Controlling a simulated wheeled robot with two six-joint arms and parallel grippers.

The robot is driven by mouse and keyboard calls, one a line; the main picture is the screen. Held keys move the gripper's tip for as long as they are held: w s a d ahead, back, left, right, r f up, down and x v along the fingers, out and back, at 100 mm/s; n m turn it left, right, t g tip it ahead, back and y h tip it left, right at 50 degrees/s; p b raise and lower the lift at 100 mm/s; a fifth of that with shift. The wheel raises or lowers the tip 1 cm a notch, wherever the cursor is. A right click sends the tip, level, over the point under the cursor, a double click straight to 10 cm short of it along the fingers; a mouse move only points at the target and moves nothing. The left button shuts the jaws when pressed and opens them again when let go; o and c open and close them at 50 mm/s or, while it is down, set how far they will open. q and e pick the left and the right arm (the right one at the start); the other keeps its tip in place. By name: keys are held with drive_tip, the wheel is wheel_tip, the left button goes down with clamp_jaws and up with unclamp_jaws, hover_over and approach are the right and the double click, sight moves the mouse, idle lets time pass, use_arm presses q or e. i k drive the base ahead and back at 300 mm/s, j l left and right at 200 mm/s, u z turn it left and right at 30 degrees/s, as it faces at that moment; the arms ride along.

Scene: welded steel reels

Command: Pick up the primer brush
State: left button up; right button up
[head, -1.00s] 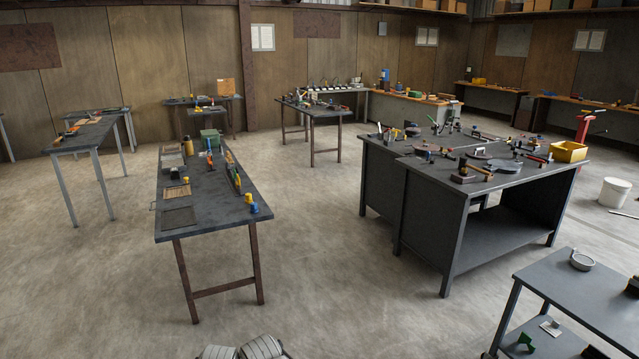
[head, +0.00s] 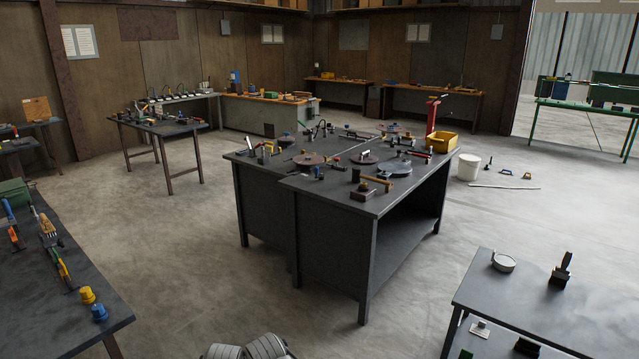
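I cannot pick out the primer brush with certainty at this distance. A dark upright item with a slanted top (head: 562,270) stands on the grey table (head: 510,300) at the lower right; it may be a brush, but its details are too small to tell. Many small tools lie on the large dark workbench (head: 330,235) in the middle, among them a tan-handled item (head: 377,184) near its front edge. Neither of my grippers shows in the head view.
A yellow bin (head: 442,142) is on the workbench's far right corner. A white bucket (head: 468,167) stands on the floor behind. A tool table (head: 80,270) is at left. Open floor lies between the tables.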

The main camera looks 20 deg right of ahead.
sight(560, 277)
drive_tip(key=i+l+z, duration=0.15)
drive_tip(key=i+z, duration=0.8)
drive_tip(key=z, duration=0.2)
drive_tip(key=i+j+z, duration=0.15)
drive_tip(key=i+z, duration=0.25)
drive_tip(key=i+l+z, duration=0.2)
drive_tip(key=i+z, duration=0.15)
drive_tip(key=i, duration=0.15)
drive_tip(key=i+z, duration=0.3)
drive_tip(key=i, duration=0.2)
drive_tip(key=i+z, duration=0.35)
drive_tip(key=i, duration=0.15)
